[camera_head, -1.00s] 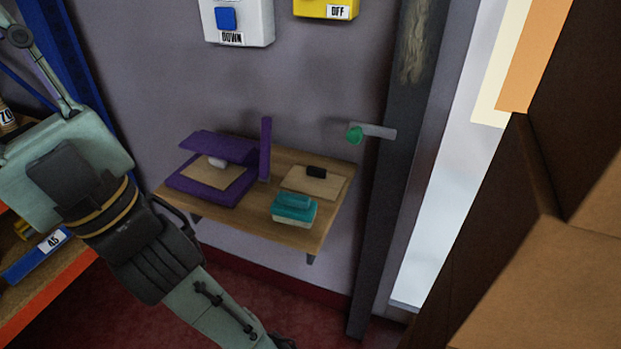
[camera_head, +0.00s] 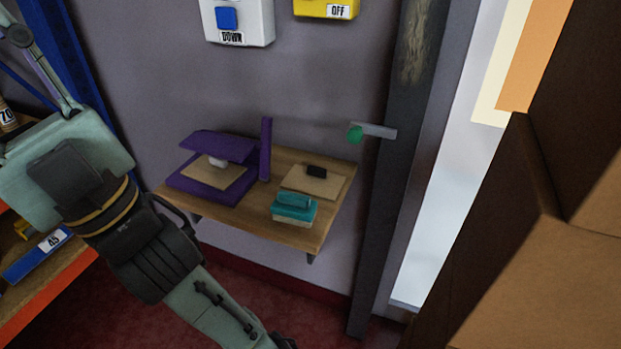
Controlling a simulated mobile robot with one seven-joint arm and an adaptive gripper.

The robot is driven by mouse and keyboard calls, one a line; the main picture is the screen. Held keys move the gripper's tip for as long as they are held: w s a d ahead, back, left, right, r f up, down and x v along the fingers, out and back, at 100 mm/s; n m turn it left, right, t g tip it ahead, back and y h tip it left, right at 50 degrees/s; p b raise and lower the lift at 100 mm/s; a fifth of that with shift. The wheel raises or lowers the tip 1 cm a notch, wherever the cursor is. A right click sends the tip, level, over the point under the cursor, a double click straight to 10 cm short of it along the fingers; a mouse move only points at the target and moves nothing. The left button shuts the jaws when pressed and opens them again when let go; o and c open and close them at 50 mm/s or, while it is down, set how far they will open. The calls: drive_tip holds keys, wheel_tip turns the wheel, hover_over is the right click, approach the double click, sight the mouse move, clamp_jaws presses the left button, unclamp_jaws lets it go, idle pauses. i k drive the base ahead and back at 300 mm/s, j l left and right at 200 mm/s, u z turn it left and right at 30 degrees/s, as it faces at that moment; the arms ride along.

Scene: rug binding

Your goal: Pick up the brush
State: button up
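The brush (camera_head: 293,208) appears to be the teal block with a raised teal grip on top and a cream band, likely bristles, underneath. It rests on the front right part of a small wooden wall shelf (camera_head: 240,228). Nothing touches it from above. My gripper is not in view; my pale green and black arm runs down the left side and leaves the picture at the bottom, left of and below the shelf.
A purple hinged press (camera_head: 215,190) stands on the shelf's left. A door frame with a green-tipped handle (camera_head: 356,133) is at right. Brown boxes (camera_head: 545,290) fill the right. Shelving (camera_head: 45,285) stands left.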

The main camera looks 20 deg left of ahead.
sight(289, 208)
drive_tip(key=u, duration=1.3)
drive_tip(key=k+l+u, duration=0.1)
drive_tip(key=l+u, duration=0.15)
drive_tip(key=l, duration=0.25)
drive_tip(key=k+l+u, duration=0.1)
drive_tip(key=l+u, duration=0.15)
drive_tip(key=l, duration=0.2)
drive_tip(key=k+l, duration=0.1)
drive_tip(key=l, duration=0.35)
